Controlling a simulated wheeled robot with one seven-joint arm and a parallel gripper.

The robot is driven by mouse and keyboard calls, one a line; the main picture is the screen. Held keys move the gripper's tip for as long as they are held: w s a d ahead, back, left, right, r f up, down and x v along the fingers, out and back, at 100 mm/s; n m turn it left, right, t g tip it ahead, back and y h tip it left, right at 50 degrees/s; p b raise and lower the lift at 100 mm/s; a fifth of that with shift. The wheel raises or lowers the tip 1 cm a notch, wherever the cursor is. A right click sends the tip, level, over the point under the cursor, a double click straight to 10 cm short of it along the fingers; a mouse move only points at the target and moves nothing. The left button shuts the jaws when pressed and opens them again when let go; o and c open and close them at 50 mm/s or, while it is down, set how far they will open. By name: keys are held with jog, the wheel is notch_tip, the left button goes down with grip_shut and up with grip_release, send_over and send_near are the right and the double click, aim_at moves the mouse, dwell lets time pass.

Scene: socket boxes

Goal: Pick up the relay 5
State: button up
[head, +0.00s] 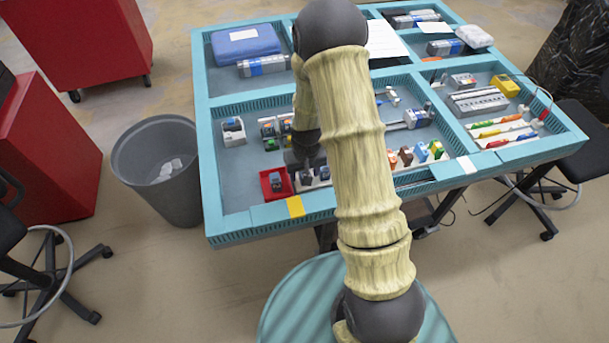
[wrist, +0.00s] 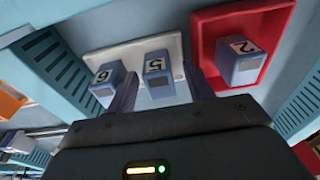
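Relay 5 (wrist: 158,76) is a blue-grey block with a white label marked 5, standing on a white tray (wrist: 133,55) in the wrist view. My gripper (wrist: 161,93) is open, with one dark finger on each side of relay 5. I cannot tell whether either finger touches it. In the head view my gripper (head: 304,170) is low at the table's front part, and my arm and gripper hide most of that spot.
A relay marked 6 or 9 (wrist: 107,82) stands close beside the left finger. A relay marked 2 (wrist: 241,62) stands in a red tray (wrist: 213,22) beyond the right finger. Blue-green dividers (head: 262,216) edge the compartment. A grey bin (head: 150,192) stands left of the table.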

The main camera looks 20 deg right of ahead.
grip_shut()
notch_tip(320, 180, up, 10)
jog(key=shift+r+b, duration=0.1)
jog(key=shift+b, duration=0.45)
dwell(0.7)
